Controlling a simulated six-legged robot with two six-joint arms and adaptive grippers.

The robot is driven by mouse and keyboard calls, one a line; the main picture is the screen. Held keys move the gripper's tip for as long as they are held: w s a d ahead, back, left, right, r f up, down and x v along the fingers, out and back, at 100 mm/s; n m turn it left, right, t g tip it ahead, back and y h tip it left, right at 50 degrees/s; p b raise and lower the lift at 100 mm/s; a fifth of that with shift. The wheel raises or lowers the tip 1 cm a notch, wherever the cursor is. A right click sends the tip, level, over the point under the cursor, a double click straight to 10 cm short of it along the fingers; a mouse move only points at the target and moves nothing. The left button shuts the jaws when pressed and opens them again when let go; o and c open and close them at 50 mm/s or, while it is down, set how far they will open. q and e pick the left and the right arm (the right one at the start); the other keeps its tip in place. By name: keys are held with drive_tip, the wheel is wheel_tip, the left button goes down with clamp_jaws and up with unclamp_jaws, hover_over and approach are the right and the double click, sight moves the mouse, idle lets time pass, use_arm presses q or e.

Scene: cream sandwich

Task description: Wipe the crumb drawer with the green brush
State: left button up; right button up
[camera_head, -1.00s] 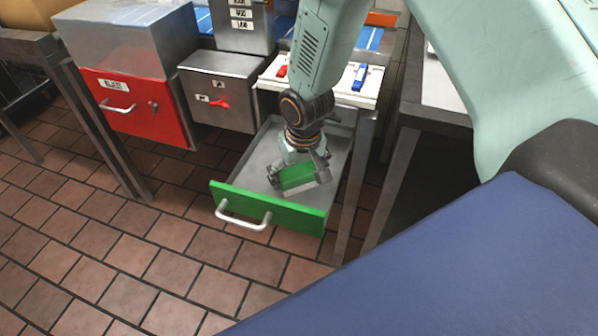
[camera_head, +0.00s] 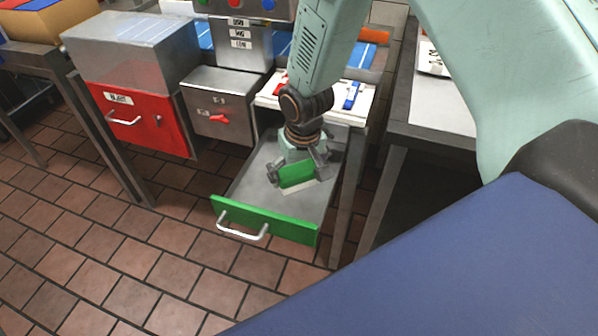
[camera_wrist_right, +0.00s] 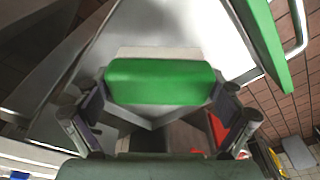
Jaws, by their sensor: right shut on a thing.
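The crumb drawer (camera_head: 247,192) is pulled out, a grey metal tray with a green front (camera_head: 265,221) and a white handle. The green brush (camera_head: 295,173) has a green block and a pale bristle side. My right gripper (camera_head: 303,168) is shut on the brush and holds it inside the drawer, with the pale side low. Whether the bristles touch the drawer floor is hard to tell. In the right wrist view the brush (camera_wrist_right: 160,82) sits between the fingers (camera_wrist_right: 158,115), and the drawer's green front (camera_wrist_right: 262,40) is at upper right. My left gripper is not in view.
A red reject drawer (camera_head: 140,122) and a grey box with a red latch (camera_head: 222,116) stand left of the crumb drawer. A table (camera_head: 432,105) stands at right, its leg close to the drawer. Tiled floor (camera_head: 120,255) lies open in front.

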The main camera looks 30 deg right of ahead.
wheel_tip(320, 180, up, 2)
drive_tip(key=shift+w+a+r+p, duration=0.1)
drive_tip(key=shift+w+p, duration=0.05)
drive_tip(key=shift+p, duration=0.65)
